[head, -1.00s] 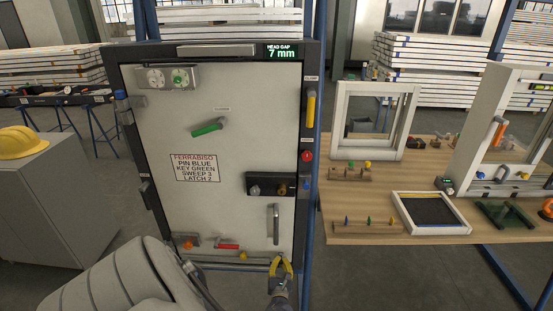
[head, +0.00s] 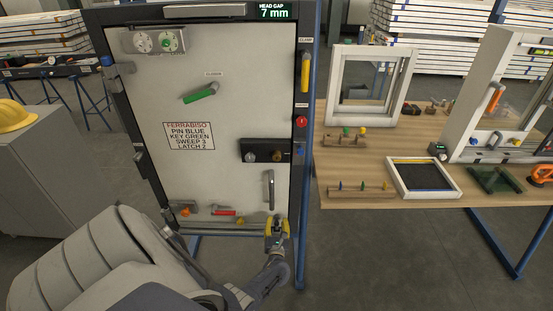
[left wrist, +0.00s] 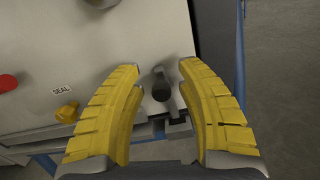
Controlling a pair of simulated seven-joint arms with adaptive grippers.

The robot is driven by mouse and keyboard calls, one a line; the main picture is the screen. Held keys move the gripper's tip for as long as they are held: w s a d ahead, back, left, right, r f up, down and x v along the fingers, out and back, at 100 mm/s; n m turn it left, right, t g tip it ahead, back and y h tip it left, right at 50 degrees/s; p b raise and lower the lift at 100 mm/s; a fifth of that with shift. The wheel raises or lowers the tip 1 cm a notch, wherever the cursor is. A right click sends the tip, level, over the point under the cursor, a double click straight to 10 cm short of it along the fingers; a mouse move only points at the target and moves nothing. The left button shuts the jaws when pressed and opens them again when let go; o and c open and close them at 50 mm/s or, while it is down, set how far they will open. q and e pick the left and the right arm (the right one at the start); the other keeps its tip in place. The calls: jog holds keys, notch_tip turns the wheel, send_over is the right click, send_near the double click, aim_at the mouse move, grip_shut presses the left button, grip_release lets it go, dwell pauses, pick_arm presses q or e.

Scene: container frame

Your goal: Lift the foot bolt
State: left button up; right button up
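The foot bolt, a dark rounded knob (left wrist: 161,86) on a grey mount, stands at the lower right corner of the pale door panel (head: 225,120). My left gripper (left wrist: 160,70) has its two yellow fingers wide apart, one on each side of the bolt, with gaps on both sides. In the head view my left gripper (head: 277,226) is at the panel's bottom right corner, below the silver vertical handle (head: 268,190), and hides the bolt there. My right gripper is not in view.
A yellow knob (left wrist: 67,112) beside a SEAL label and a red lever (head: 223,211) sit left of the gripper along the panel's bottom. The dark frame edge (head: 299,160) is at the right. A wooden bench (head: 380,180) with parts stands further right.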

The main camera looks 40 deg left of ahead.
pick_arm(q)
jog(key=shift+o, duration=0.3)
jog(key=shift+s+d+f, duration=0.1)
jog(key=shift+s+f, duration=0.05)
jog(key=shift+s+d, duration=0.2)
jog(key=v, duration=1.1)
jog(key=shift+d, duration=0.1)
